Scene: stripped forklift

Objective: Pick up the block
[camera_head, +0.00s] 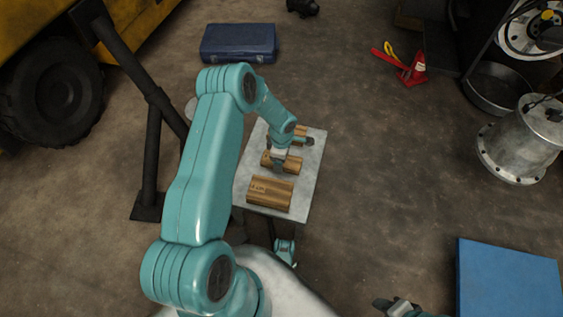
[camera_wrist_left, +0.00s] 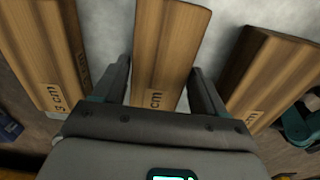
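Three wooden blocks lie on a small light-grey table (camera_head: 312,165): a near block (camera_head: 270,193), a middle block (camera_head: 292,164) and a far block (camera_head: 300,129). My left gripper (camera_head: 279,168) points down over the middle block. In the left wrist view, its two dark fingers (camera_wrist_left: 158,78) stand either side of the middle block (camera_wrist_left: 165,45), with narrow gaps showing. The other blocks flank it at left (camera_wrist_left: 42,50) and right (camera_wrist_left: 265,80). My right gripper (camera_head: 400,306) is partly in view at the bottom edge, away from the table; its opening is unclear.
A dark blue toolbox (camera_head: 238,43) lies beyond the table. A black post frame (camera_head: 150,150) stands close left of it. A blue box (camera_head: 507,280) and a metal drum (camera_head: 522,145) stand at right. Floor between is clear.

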